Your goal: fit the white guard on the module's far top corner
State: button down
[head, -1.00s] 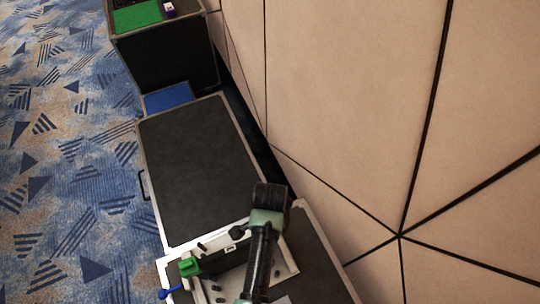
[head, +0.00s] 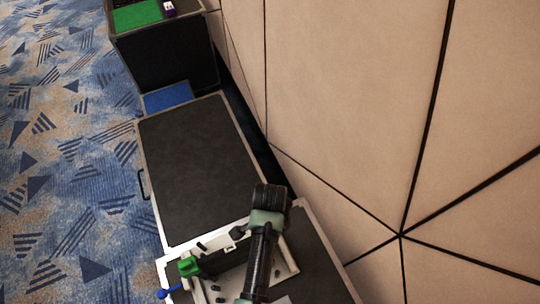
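The module (head: 226,259) appears as a dark slab in a white frame (head: 165,262) at the bottom of the head view. A green guard (head: 189,266) sits at its left corner. My arm comes up from the bottom edge, and the small dark end of my gripper (head: 237,233) shows just beyond the module, near its far top edge. A small pale patch beside the gripper may be the white guard; it is too small to be sure. My arm covers the module's right part. I cannot see whether the fingers are open or shut.
A blue-knobbed part (head: 166,293) sticks out at the frame's left. Beyond lie a dark flat case (head: 195,165), a blue pad (head: 168,97) and another case with a green mat (head: 137,15) and a small purple-and-white item (head: 168,8). A panelled wall (head: 340,100) stands close on the right.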

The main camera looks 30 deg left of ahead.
grip_release()
dwell(0.4)
notch_tip(320, 180, up, 6)
jog(key=p, duration=0.5)
jog(key=shift+f+p, duration=0.2)
jog(key=shift+p, duration=0.2)
jog(key=shift+r+p, duration=0.55)
jog(key=shift+r, duration=0.65)
